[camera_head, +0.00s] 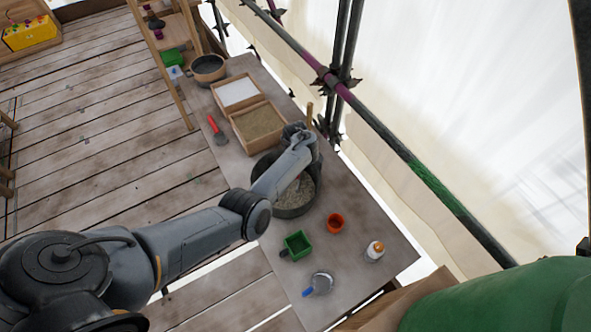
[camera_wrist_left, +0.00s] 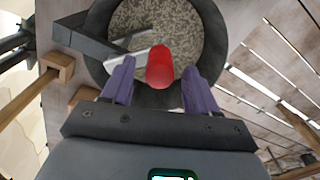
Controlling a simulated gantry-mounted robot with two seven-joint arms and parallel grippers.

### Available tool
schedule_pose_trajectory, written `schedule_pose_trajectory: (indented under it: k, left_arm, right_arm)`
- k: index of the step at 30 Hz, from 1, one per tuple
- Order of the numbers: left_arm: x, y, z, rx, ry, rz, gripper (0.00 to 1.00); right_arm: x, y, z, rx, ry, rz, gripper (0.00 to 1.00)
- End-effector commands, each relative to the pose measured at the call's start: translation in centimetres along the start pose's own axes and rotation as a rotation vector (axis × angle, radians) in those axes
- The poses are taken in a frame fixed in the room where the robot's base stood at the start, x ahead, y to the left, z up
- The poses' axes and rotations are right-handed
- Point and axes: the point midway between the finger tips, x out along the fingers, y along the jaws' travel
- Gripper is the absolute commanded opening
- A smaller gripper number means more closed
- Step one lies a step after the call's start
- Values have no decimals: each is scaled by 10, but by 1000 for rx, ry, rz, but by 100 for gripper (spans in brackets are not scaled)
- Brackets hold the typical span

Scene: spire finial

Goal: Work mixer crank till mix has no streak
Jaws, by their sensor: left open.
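The mixer tub (camera_head: 293,211) stands on the bench, a round dark-rimmed tub of grey mix (camera_head: 299,194). My left arm reaches over it from the left and hides part of it. In the left wrist view the mix (camera_wrist_left: 150,22) looks speckled grey-tan, with no clear streak in the part that shows. The red crank knob (camera_wrist_left: 159,68) stands between the open purple fingers of my left gripper (camera_wrist_left: 159,75), with a gap on each side. A pale metal crank piece (camera_wrist_left: 128,57) and a dark bar (camera_wrist_left: 85,38) lie beside it. My right gripper is not in view.
Scaffold poles (camera_head: 400,165) run along the right.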

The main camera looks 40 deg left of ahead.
Motion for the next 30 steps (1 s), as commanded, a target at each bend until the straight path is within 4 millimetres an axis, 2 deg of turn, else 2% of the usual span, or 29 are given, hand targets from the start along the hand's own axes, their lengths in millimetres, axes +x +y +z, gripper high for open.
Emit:
schedule_pose_trajectory:
  k: [1, 6, 12, 18, 30]
  left_arm:
    - [-13, 1, -1, 0, 3, 2, 59]
    - [-42, 0, -2, 0, 3, 2, 59]
    - [-66, 0, -1, 0, 2, 0, 59]
    - [-74, 0, 0, 0, 0, 0, 59]
    - [-74, 0, 0, 0, 0, 0, 59]
  right_arm:
    - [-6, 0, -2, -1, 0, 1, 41]
    - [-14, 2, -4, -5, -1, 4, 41]
    - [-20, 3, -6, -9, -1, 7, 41]
    - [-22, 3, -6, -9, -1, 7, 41]
    - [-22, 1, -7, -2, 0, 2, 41]
